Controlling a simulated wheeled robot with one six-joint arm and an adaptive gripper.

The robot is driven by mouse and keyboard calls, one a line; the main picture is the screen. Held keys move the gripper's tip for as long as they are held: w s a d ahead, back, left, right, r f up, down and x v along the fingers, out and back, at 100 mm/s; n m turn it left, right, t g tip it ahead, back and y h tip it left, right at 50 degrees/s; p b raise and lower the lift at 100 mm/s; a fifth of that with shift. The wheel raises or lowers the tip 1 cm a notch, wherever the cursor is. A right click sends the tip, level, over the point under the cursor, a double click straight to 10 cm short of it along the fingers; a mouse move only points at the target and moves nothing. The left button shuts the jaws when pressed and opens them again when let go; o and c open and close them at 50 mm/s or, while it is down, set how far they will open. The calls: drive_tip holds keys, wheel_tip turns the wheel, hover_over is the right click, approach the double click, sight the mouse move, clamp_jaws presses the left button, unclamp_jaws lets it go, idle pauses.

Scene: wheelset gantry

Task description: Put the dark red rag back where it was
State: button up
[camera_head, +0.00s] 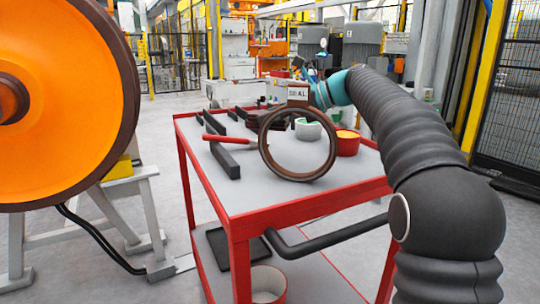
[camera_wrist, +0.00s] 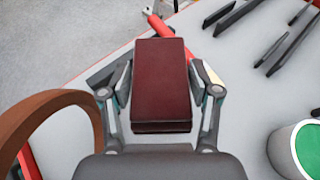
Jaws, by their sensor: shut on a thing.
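The dark red rag (camera_wrist: 161,85) is a flat, folded, block-like bundle in the middle of the wrist view. My gripper (camera_wrist: 160,76) is shut on it, with one finger on each long side. The cart's grey top (camera_wrist: 250,90) lies below it; whether the rag touches it I cannot tell. In the head view my arm reaches in from the right, and its end is over the far part of the cart (camera_head: 245,197), behind a label and a ring. The fingers are mostly hidden there.
A brown ring (camera_head: 303,177) stands upright close to my gripper. A green-topped white container (camera_head: 308,129) and a red tub (camera_head: 347,145) stand nearby. A red-handled tool (camera_head: 232,140) and several dark bars lie on the cart. The near front of the top is clear.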

wheel_tip(320, 180, down, 8)
drive_tip(key=shift+f+b, duration=0.2)
drive_tip(key=shift+b, duration=0.75)
drive_tip(key=o, duration=1.3)
drive_tip(key=shift+f, duration=0.15)
drive_tip(key=shift+d+r, duration=0.15)
drive_tip(key=shift+r, duration=0.05)
drive_tip(key=p+v, duration=0.1)
drive_tip(key=v, duration=1)
drive_tip(key=shift+s+d+r, duration=0.1)
drive_tip(key=shift+d, duration=0.25)
